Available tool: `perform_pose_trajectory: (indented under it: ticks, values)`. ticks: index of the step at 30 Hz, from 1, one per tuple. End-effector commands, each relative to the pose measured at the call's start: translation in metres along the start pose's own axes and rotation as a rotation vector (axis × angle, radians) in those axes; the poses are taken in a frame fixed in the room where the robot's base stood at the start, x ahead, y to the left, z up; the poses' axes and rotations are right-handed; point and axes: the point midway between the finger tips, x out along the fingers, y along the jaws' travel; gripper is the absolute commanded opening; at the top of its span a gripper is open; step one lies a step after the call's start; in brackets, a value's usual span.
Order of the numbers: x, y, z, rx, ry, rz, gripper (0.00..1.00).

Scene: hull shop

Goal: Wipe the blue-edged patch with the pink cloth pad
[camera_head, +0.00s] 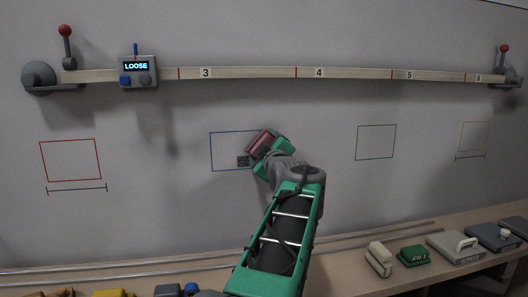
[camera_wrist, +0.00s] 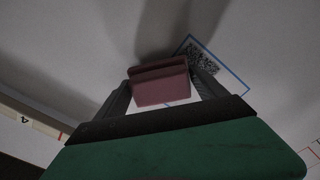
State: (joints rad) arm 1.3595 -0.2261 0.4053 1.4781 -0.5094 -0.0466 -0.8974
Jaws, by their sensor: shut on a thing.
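The blue-edged patch (camera_head: 225,134) is a blue rectangle outlined on the pale wall. A dark speckled mark (camera_head: 243,161) shows near its lower middle. The mark also shows in the wrist view (camera_wrist: 203,62), with the blue edge beside it. My gripper (camera_head: 266,147) is shut on the pink cloth pad (camera_head: 262,142) in front of the right part of the patch and hides that part. In the wrist view the pad (camera_wrist: 160,85) sits between the two fingers, beside the dark mark. I cannot tell whether the pad touches the wall.
Red (camera_head: 70,160), green (camera_head: 376,142) and yellow (camera_head: 473,137) outlines are on the same wall. A numbered batten (camera_head: 250,72) runs above, with a box reading LOOSE (camera_head: 139,70). Several tools and blocks lie on the bench (camera_head: 345,262) below. The wall between outlines is clear.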

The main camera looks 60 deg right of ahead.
Motion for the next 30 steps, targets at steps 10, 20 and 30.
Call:
perform_pose_trajectory:
  ticks: [10, 20, 30]
  values:
    - [-0.012, -0.001, 0.002, -0.001, 0.001, 0.004, 0.46]
    - [-0.05, 0.0, 0.001, -0.001, 0.001, 0.002, 0.46]
    - [-0.057, 0.002, -0.001, -0.001, 0.0, 0.003, 0.46]
